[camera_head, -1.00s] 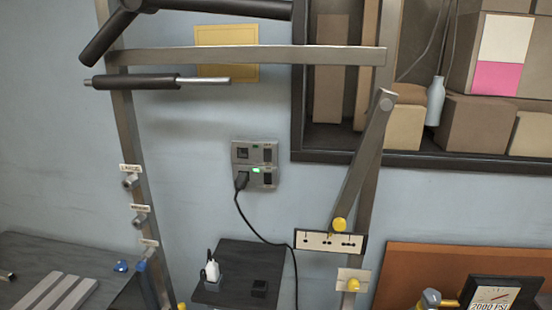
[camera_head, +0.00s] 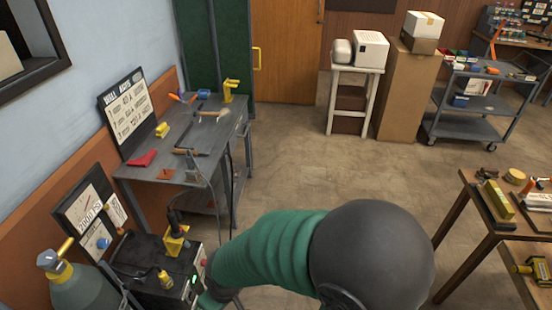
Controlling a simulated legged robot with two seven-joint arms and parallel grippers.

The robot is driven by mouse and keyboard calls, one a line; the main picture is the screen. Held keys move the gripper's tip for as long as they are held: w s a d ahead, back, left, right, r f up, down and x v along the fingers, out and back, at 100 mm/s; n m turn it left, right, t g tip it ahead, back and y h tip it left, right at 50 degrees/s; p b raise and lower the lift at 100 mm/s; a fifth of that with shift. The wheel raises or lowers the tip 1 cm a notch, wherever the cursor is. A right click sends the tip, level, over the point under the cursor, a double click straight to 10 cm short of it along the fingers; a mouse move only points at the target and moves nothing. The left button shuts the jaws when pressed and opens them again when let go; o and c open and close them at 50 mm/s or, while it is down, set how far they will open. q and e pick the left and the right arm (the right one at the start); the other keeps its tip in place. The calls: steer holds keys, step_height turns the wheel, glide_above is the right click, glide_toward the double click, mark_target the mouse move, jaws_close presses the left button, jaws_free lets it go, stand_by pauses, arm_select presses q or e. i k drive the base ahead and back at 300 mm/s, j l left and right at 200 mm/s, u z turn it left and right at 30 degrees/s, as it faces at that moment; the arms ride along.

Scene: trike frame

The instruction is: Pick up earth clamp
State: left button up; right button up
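I cannot say for sure which thing is the earth clamp. A yellow holder with a black upright part (camera_head: 175,240) stands on top of a dark box-shaped machine (camera_head: 145,262) at the lower left. A smaller yellow fitting (camera_head: 165,279) is at the machine's front. A yellow clamp-shaped tool (camera_head: 230,90) stands at the far end of the grey workbench (camera_head: 175,172). Neither of my grippers can be made out.
A large green ribbed sleeve with a dark round end (camera_head: 370,255) fills the lower middle and hides the floor behind it. A gas cylinder (camera_head: 82,290) stands at the lower left. A wooden table (camera_head: 465,205) is at right. The middle floor (camera_head: 310,165) is clear.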

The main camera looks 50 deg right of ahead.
mark_target(191, 172)
steer(key=z, duration=1)
steer(key=u, duration=1.8)
steer(key=z, duration=1.8)
steer(key=u, duration=0.45)
steer(key=i+l+u, duration=0.2)
steer(key=l, duration=0.15)
steer(key=i+l+u, duration=0.1)
steer(key=l+u, duration=0.15)
steer(key=l, duration=0.15)
steer(key=i+l+u, duration=0.2)
steer(key=l, duration=0.15)
steer(key=l+u, duration=0.2)
steer(key=l, duration=0.2)
steer(key=i+l, duration=0.1)
steer(key=l, duration=0.9)
steer(key=i+l+u, duration=0.15)
steer(key=l, duration=1.8)
steer(key=i+u, duration=0.05)
